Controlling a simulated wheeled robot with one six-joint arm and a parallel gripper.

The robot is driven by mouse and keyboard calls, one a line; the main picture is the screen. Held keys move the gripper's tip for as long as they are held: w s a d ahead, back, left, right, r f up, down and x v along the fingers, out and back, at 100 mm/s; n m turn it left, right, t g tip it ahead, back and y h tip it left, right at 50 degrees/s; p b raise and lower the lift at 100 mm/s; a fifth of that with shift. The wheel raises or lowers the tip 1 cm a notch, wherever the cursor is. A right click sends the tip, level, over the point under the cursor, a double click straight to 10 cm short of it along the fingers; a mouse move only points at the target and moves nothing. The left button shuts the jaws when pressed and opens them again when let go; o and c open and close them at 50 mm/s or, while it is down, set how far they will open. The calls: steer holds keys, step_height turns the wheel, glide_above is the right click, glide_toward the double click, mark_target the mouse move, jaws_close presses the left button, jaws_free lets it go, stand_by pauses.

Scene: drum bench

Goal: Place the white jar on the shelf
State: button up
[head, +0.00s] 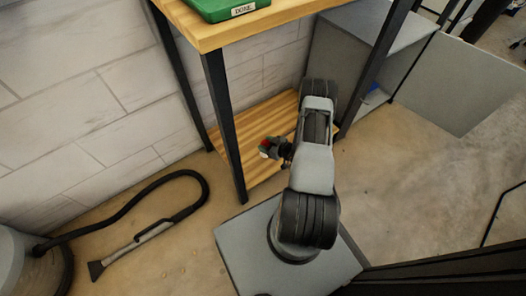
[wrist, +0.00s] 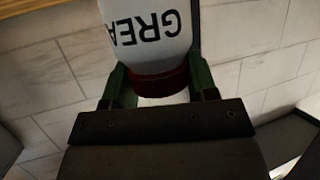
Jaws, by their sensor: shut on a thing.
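The white jar (wrist: 150,35) fills the top of the wrist view, with dark letters "GREA" upside down on its side and a dark red band near the gripper. My gripper (wrist: 160,88) has green fingers on both sides of that band and is shut on the jar. In the head view my gripper (head: 272,146) is small, beside the front leg of the wooden bench, with a bit of the jar (head: 264,153) showing pale at its tip. The lower wooden shelf (head: 284,108) lies behind and below it. I cannot tell how the jar is tilted.
The bench top (head: 215,34) carries a green case (head: 215,8) labelled "DONE". A dark front leg (head: 222,115) stands close to my gripper. A grey cabinet (head: 345,60) with an open door (head: 455,85) stands right. A vacuum hose (head: 130,215) lies on the floor left.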

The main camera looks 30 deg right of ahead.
steer(key=shift+w+a+f+b, duration=0.35)
steer(key=shift+w+f, duration=0.15)
steer(key=shift+f, duration=0.3)
step_height(320, 180, down, 4)
steer(key=shift+w+a+r+b, duration=0.15)
steer(key=shift+r+b, duration=0.1)
steer(key=shift+b, duration=0.85)
steer(key=shift+r, duration=0.1)
steer(key=o, duration=1)
